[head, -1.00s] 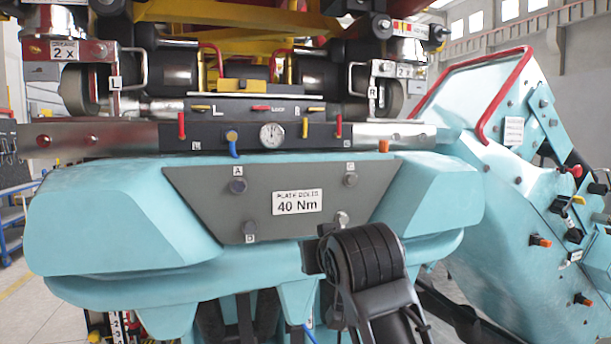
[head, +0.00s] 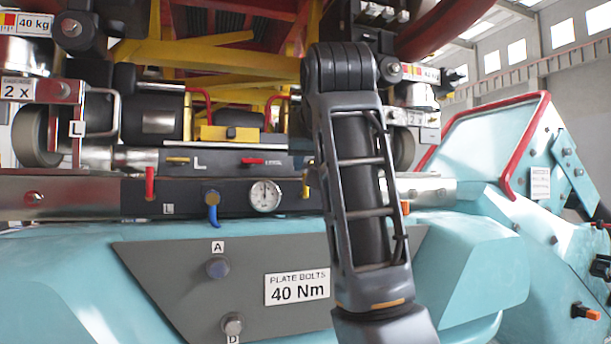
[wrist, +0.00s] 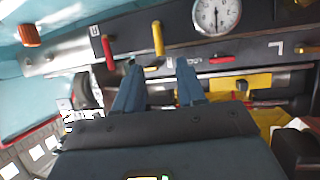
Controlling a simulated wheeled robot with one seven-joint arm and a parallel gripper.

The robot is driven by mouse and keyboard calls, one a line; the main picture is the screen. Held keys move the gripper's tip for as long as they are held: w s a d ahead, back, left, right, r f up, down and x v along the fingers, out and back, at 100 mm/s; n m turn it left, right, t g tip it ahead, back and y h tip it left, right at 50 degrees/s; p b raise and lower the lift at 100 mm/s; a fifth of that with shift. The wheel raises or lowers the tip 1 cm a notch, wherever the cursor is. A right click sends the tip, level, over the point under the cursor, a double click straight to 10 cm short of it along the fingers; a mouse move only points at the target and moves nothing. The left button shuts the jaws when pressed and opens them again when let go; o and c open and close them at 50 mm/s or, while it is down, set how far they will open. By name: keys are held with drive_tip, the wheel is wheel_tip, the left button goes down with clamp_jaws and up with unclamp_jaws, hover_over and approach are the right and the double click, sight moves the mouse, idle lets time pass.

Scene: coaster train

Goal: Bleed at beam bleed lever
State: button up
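The dark beam (head: 185,197) carries several coloured levers. No lever shows a readable bleed label, so I cannot tell which is the bleed lever. In the wrist view my gripper (wrist: 158,66) is open, its two blue fingers pointing at the beam. A small yellow lever (wrist: 151,68) lies between the fingertips; contact cannot be told. A longer yellow lever (wrist: 158,38) and a red lever (wrist: 108,52) stand just beyond the fingertips. A round gauge (wrist: 217,14) is further right. In the head view, my gripper and the beam's right part are hidden behind my arm.
A blue fitting (head: 213,207) and another red lever (head: 150,184) sit left of the gauge (head: 265,195). A grey plate marked 40 Nm (head: 170,275) is below the beam. A metal handle (head: 103,112) stands at left, a red rail (head: 485,105) at right.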

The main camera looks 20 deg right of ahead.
drive_tip(key=p+x, duration=0.1)
drive_tip(key=x, duration=0.6)
drive_tip(key=shift+p, duration=0.35)
clamp_jaws()
